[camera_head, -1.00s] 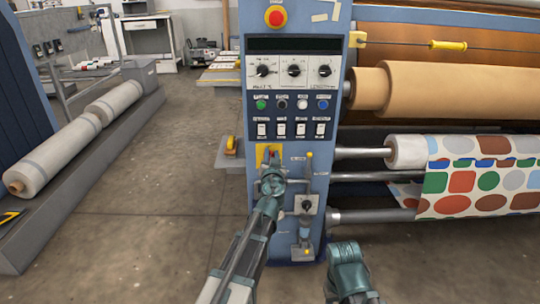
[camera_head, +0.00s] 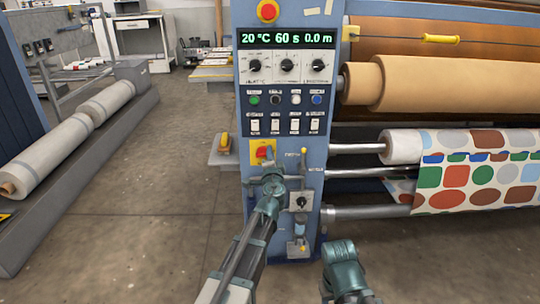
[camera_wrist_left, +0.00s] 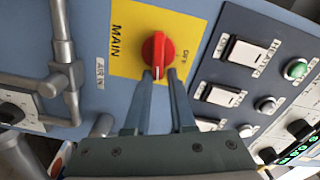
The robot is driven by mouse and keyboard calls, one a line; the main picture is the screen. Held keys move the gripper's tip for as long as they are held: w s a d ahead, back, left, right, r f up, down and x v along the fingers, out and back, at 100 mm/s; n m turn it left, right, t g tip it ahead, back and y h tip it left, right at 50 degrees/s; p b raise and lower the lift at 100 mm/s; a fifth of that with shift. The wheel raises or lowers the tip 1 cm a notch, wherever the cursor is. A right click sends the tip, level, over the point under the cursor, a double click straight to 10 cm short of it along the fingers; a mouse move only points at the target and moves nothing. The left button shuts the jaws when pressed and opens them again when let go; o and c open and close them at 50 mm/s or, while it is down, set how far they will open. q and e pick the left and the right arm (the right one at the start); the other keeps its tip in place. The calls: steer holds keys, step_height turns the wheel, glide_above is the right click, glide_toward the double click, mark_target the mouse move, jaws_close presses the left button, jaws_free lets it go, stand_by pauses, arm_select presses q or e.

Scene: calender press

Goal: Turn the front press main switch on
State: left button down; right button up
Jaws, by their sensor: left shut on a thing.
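The main switch is a red rotary knob (camera_head: 261,153) on a yellow plate on the front of the blue press column (camera_head: 246,205). In the left wrist view the red knob (camera_wrist_left: 158,52) sits on the yellow plate (camera_wrist_left: 122,66), marked MAIN, with OFF to its right. My left gripper (camera_wrist_left: 160,76) has its two fingers on either side of the knob's lower end, shut on it. In the head view my left gripper (camera_head: 266,162) reaches the plate and partly covers it. The press display (camera_head: 287,39) is lit green, reading 20 °C, 60 s, 0.0 m.
A red emergency button (camera_head: 268,11) tops the column. Dials, coloured buttons and white rockers (camera_head: 274,126) lie above the main switch. A valve-like lever (camera_head: 303,170) and small knob (camera_head: 301,202) are close right. My right arm's teal part shows low down.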

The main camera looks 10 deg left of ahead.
arm_select(q)
steer(key=shift+s+a+f+m+b, duration=0.15)
steer(key=shift+f+m, duration=0.1)
steer(key=shift+m, duration=0.6)
steer(key=shift+a+f+m+b, duration=0.1)
steer(key=shift+f+m+b, duration=0.1)
steer(key=shift+m, duration=0.65)
steer(key=c, duration=0.9)
jaws_free()
steer(key=shift+a, duration=0.1)
steer(key=v, duration=1.3)
steer(key=shift+s+d, duration=0.25)
steer(key=shift+s, duration=0.05)
